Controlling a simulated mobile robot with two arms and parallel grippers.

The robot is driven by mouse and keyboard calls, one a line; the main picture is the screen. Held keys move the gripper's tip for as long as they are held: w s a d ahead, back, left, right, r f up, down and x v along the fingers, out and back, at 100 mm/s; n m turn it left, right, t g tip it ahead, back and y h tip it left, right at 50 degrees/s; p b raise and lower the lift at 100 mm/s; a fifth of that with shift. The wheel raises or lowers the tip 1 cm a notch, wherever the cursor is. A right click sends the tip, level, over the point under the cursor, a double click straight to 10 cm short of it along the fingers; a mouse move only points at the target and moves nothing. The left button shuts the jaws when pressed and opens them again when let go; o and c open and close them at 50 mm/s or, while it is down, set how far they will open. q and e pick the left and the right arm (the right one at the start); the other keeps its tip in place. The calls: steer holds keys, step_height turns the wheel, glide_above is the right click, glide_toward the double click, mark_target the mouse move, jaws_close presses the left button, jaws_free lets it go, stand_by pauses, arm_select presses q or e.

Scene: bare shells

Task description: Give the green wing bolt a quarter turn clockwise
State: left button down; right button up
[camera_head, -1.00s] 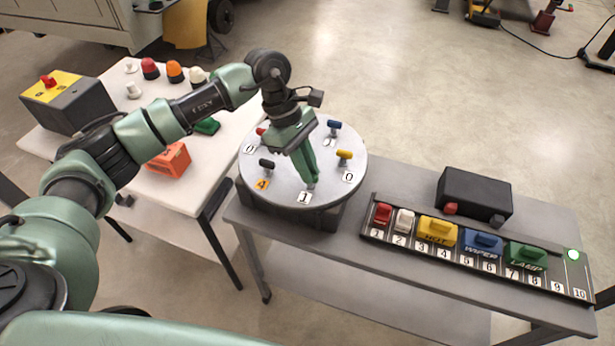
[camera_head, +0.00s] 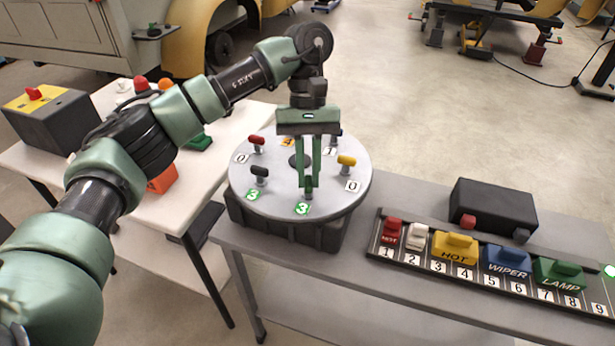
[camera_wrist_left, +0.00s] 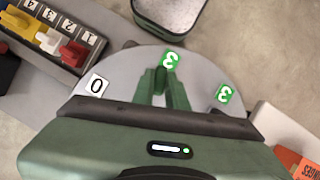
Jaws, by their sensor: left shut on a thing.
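My left gripper (camera_head: 308,184) comes down from above onto the front of a round grey plate (camera_head: 281,200). It is shut on the green wing bolt (camera_head: 308,193), which is mostly hidden between the fingertips. In the left wrist view the fingers (camera_wrist_left: 156,86) close around the green bolt (camera_wrist_left: 161,76), beside a green label reading 3 (camera_wrist_left: 170,60). A red wing bolt (camera_head: 257,139), a black one (camera_head: 260,171) and a yellow one (camera_head: 346,160) stand around the plate, each near a number label. A blue one is partly hidden behind my gripper. My right gripper is out of view.
A switch rail (camera_head: 480,277) with red, white, yellow, blue and green pieces lies right of the plate, before a black box (camera_head: 493,207). A white table (camera_head: 125,160) at left carries a yellow-topped box (camera_head: 50,108) and an orange box (camera_head: 162,180).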

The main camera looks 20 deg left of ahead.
arm_select(q)
steer(key=shift+d+r+m+y+p, duration=0.15)
steer(key=shift+m+y+p, duration=0.65)
steer(key=shift+m, duration=1.5)
steer(key=c, duration=1.4)
jaws_free()
steer(key=shift+c, duration=0.2)
steer(key=v, duration=0.7)
steer(key=shift+w+d+r+p, duration=0.2)
steer(key=shift+r+p, duration=0.1)
steer(key=shift+p, duration=0.15)
